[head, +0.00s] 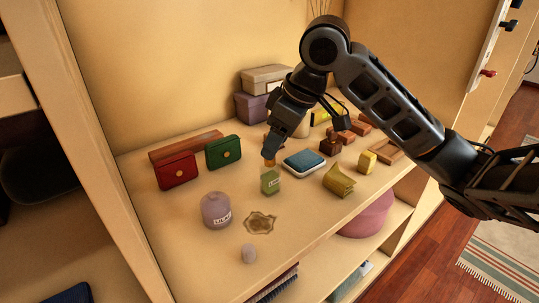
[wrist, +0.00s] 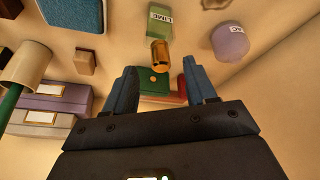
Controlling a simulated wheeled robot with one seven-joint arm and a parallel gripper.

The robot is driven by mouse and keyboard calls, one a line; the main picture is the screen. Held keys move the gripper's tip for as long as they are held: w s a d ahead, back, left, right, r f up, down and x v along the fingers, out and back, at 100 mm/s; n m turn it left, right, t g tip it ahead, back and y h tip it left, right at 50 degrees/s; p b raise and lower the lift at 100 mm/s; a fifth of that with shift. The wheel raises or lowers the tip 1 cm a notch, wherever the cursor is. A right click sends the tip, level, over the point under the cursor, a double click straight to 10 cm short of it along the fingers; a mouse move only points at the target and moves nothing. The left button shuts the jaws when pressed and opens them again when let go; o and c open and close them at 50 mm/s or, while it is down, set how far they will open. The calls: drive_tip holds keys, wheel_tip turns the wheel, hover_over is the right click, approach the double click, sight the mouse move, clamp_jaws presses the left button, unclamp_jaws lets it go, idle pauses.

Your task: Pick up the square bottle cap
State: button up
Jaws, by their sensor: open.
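The small green square bottle (head: 270,184) stands on the shelf, its label facing front. Its orange-brown cap (head: 270,163) sits on top, partly hidden by my gripper (head: 271,154), which points down from above. In the wrist view, the green bottle (wrist: 160,20) is at the top middle, with its shiny gold-brown cap (wrist: 160,54) pointing towards me. My gripper (wrist: 160,68) is open, with a blue finger on each side and the cap lined up with the gap between them. The gap holds nothing, and I cannot tell whether the cap reaches between the fingertips.
Green (head: 223,152) and red (head: 177,170) purses stand left. A blue-topped box (head: 304,163) sits close on the right. Stacked boxes (head: 253,106) stand behind.

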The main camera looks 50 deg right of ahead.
drive_tip(key=shift+x, duration=1.5)
clamp_jaws()
